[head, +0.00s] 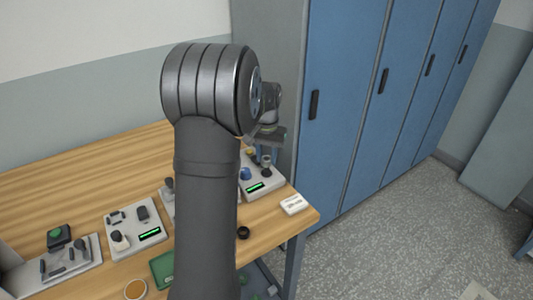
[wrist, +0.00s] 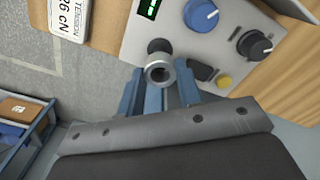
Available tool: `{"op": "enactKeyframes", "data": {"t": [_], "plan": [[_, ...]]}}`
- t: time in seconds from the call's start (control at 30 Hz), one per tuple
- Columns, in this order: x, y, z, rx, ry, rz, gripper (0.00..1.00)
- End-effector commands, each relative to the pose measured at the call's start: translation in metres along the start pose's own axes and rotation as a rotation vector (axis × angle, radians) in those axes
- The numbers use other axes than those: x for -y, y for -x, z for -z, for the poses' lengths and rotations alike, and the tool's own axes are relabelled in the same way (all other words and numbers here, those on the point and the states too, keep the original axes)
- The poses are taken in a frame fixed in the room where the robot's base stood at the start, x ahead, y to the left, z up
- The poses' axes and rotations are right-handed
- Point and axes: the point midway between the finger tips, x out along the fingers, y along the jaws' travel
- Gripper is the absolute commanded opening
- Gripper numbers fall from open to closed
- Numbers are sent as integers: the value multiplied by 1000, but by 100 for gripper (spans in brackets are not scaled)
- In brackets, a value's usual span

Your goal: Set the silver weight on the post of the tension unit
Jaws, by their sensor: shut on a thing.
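The silver weight (wrist: 160,61) is a small ring with a dark bore, held between the blue-grey fingers of my gripper (wrist: 159,88) in the wrist view. My gripper is shut on it. The tension unit (wrist: 150,20) is a light panel beyond the weight, with a green display, a blue knob and a dark knob. A dark round-topped piece (wrist: 158,45), perhaps the post, shows just past the weight; I cannot tell whether they touch. In the head view the tension unit (head: 273,183) stands at the right end of the table, and my arm hides part of it.
A white card (head: 292,205) marked with a tension value lies near the table's right corner. A black ring (head: 243,233) lies on the wood in front. Other device units (head: 135,229) stand to the left, with a green pad (head: 161,268) nearby. Blue lockers (head: 345,100) stand behind.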

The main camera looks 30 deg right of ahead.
Motion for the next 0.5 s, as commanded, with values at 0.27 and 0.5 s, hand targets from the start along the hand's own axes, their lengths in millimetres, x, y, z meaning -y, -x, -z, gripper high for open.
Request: {"op": "enactKeyframes", "data": {"t": [0.27,0.5], "plan": [[0,-9,0,0,0,0,7],[0,-16,0,0,0,0,7]]}}
